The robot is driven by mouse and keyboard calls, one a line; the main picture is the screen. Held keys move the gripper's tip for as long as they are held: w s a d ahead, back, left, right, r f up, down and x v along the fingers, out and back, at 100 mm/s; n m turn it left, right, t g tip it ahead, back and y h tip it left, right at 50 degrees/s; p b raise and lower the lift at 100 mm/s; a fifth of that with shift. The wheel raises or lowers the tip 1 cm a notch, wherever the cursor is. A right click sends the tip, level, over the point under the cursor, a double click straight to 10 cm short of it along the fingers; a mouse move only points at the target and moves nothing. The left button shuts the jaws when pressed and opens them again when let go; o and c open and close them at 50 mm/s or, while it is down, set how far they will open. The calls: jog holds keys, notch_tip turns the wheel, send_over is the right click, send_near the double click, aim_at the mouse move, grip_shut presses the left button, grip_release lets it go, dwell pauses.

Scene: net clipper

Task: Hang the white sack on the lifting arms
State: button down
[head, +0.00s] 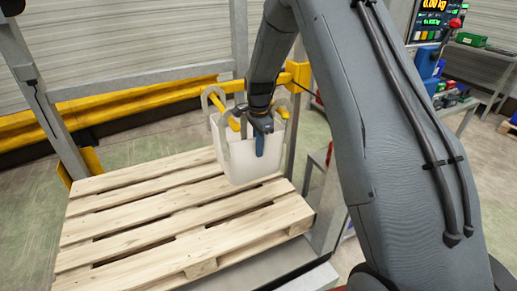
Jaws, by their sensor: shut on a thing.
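The white sack (236,161) is open-topped and upright at the far right end of the wooden pallet. I cannot tell whether its base touches the boards. Its beige loops (207,96) stand up from the rim. My gripper (261,142) is at the sack's top, shut on the sack; my arm and gripper hide part of its rim and loops. The yellow lifting arms (234,123) reach toward the sack's top from the yellow crossbar behind. One yellow end shows close to the left loops; I cannot tell whether any loop is around it.
The wooden pallet (140,211) is otherwise bare and lies on a grey platform. A grey frame post (240,40) and the yellow crossbar (150,98) stand behind it. A display panel (433,18) and shelves with coloured bins are at the upper right. My arm covers much of the right.

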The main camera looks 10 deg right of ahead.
jog(key=shift+s+f+b, duration=0.15)
jog(key=shift+f+b, duration=0.3)
jog(key=shift+f, duration=0.65)
jog(key=c, duration=1.8)
grip_release()
jog(key=shift+s+f, duration=0.1)
jog(key=shift+c, duration=0.2)
jog(key=shift+r+p, duration=2.35)
jog(key=shift+r, duration=2.4)
jog(key=s+d+p, duration=0.3)
jog(key=s+p, duration=0.4)
jog(key=s, duration=0.8)
jog(key=shift+s+p, duration=0.15)
jog(key=shift+p, duration=0.15)
